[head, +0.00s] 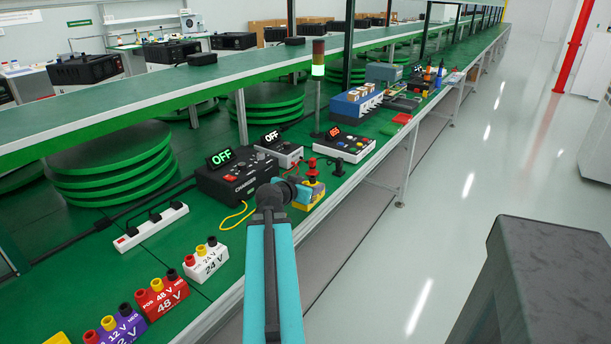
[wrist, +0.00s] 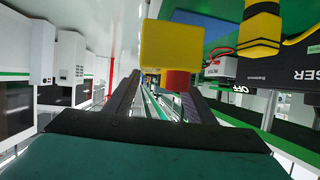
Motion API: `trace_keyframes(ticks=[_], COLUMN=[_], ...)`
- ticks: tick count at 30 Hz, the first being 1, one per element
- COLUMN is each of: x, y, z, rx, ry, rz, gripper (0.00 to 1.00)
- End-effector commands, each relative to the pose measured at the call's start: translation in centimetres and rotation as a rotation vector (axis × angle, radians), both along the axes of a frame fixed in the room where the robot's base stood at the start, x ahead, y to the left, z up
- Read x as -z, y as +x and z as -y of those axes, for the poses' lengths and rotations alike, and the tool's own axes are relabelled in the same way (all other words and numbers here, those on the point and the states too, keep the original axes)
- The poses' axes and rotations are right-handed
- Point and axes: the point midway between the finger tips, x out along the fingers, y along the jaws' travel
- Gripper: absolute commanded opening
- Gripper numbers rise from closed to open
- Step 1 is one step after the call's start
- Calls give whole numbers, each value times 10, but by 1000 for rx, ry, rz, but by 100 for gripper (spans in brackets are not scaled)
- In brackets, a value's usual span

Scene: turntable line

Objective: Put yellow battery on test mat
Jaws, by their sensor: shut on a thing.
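The yellow battery (wrist: 172,50) is a yellow block with a red knob-like part below it in the wrist view. It sits between the two dark fingers of my gripper (wrist: 160,92), which is shut on it. In the head view my gripper (head: 290,190) is at the bench edge beside the charger, and the yellow battery (head: 305,201) shows partly behind it. A blue surface, likely the test mat (wrist: 203,27), shows behind the battery in the wrist view. I cannot tell whether the battery touches it.
The black charger (head: 238,180) reads OFF, with a yellow cable in front. A power strip (head: 150,227) and labelled 24 V (head: 207,262) and 48 V (head: 162,298) blocks are nearer. A signal tower (head: 318,75) rises behind. The aisle at right is clear.

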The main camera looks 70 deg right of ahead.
Motion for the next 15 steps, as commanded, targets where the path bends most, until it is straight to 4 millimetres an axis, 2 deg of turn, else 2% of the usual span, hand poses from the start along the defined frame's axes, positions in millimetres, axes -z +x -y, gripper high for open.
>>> trace_keyframes(ticks=[3,15], x=[-5,2], y=[1,19], z=[0,37], rx=[-5,-4], ry=[-1,-1], rz=[-1,0], gripper=[0,0])
